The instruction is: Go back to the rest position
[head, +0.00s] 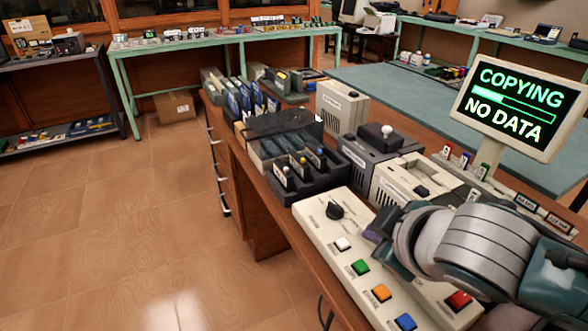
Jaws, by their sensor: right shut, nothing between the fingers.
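My right gripper (376,234) and arm come in from the lower right over the beige control panel (315,229). The fingers are mostly hidden behind the grey rounded wrist; the gripper is shut and holds nothing. I cannot tell whether it touches the panel. The panel carries a black knob (334,210) and white, green, orange, blue and red buttons. The tilted screen (519,104) at the right reads "COPYING" and "NO DATA", with a partly filled green bar. My left gripper is not in view.
The wooden workbench (268,194) holds a black slotted tray (300,190), a beige box (342,106) and grey-and-beige devices (418,179) close to my right arm. Tiled floor (110,230) is clear at the left. A cardboard box (175,106) sits under the green table (180,45).

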